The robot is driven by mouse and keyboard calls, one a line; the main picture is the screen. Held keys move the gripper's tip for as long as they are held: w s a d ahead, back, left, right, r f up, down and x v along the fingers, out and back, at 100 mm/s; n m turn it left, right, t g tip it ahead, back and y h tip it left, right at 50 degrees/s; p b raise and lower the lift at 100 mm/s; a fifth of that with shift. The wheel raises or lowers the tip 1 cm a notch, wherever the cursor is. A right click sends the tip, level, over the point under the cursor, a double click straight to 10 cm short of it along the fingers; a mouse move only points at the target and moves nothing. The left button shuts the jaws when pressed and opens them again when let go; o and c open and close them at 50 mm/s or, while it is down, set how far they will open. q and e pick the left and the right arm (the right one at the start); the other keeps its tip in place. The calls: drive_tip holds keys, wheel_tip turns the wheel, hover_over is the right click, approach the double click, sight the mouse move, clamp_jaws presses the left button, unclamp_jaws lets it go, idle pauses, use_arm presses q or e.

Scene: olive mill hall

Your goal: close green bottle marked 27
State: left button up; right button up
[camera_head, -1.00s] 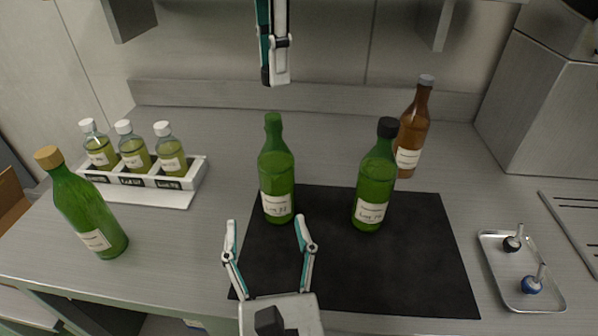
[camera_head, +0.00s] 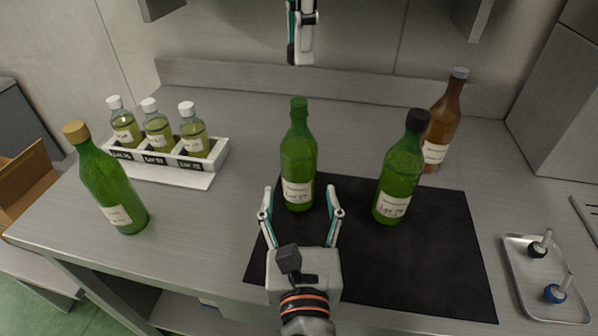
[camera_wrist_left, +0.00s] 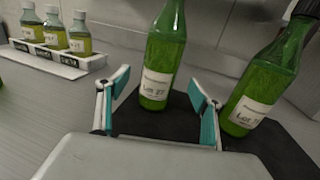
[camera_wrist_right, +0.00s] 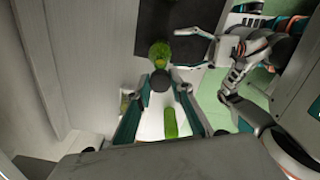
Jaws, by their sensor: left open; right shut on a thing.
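An uncapped green bottle (camera_head: 298,165), its label reading about Lot 27, stands upright near the back-left edge of a black mat. It also shows in the left wrist view (camera_wrist_left: 163,60). My left gripper (camera_head: 300,190) is open in front of its lower part. The fingers point at the bottle, one towards each side, and do not grip it. My right gripper (camera_head: 302,60) hangs above and behind the bottle's mouth. In the right wrist view it is shut on a small dark round thing (camera_wrist_right: 159,80), perhaps a stopper; a green bottle top (camera_wrist_right: 160,52) shows beyond it.
A black-capped green bottle (camera_head: 400,175) stands to the right, with a brown bottle (camera_head: 441,120) behind. A metal tray (camera_head: 518,290) holds a black and a blue stopper. A cork-topped green bottle (camera_head: 110,190) and a white rack (camera_head: 215,160) of small bottles stand left.

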sight(299, 174)
use_arm(q)
drive_tip(key=w, duration=0.6)
drive_tip(key=shift+w+a, duration=0.1)
drive_tip(key=shift+w, duration=0.3)
drive_tip(key=c, duration=1.7)
use_arm(e)
drive_tip(key=shift+f, duration=2.55)
